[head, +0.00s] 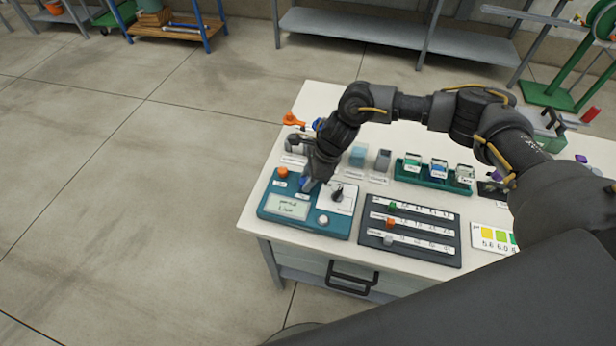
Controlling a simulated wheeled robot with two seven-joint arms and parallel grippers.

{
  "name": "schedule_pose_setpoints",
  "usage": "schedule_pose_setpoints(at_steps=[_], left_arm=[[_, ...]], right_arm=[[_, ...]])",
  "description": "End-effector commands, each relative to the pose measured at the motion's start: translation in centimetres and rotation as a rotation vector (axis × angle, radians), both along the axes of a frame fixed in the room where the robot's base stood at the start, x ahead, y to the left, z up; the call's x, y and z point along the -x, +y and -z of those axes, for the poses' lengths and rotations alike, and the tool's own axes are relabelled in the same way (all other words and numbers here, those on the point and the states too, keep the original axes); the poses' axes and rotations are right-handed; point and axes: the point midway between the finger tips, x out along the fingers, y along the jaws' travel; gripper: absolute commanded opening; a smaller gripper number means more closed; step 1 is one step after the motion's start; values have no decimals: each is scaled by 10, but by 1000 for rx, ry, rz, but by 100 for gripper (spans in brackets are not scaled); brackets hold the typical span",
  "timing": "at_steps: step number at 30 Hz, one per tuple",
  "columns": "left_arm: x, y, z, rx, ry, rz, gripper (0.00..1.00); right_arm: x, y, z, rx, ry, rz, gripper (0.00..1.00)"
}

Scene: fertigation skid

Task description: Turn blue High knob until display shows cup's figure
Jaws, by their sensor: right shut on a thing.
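A teal control box (335,230) sits at the table's front left. Its display (290,207) shows a line of small text and a larger word below, too small to read surely. My right gripper (308,184) points down at the box's top and is shut on the blue knob (304,185), which is mostly hidden by the fingers. An orange knob (283,172) is left of it, and a white knob (322,220) is at the front right. Cups stand in a green tray (432,182); their figures are not readable. My left gripper is not in view.
A black selector (337,192) stands on a white plate right of my gripper. A dark slider board (412,230) lies right of the box. A pale blue container (358,156) and a grey container (383,160) stand behind. A colour chart (491,240) lies farther right.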

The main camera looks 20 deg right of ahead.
Motion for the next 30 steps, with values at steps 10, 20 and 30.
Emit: schedule_pose_setpoints(at_steps=[10, 20, 30], left_arm=[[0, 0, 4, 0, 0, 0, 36], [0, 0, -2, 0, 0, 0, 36], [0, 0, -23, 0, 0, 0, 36]], right_arm=[[1, 0, 0, -1, -1, 205, 10], [3, 2, -2, 0, -2, 517, 10], [4, 4, -5, 0, 0, 839, 10]])
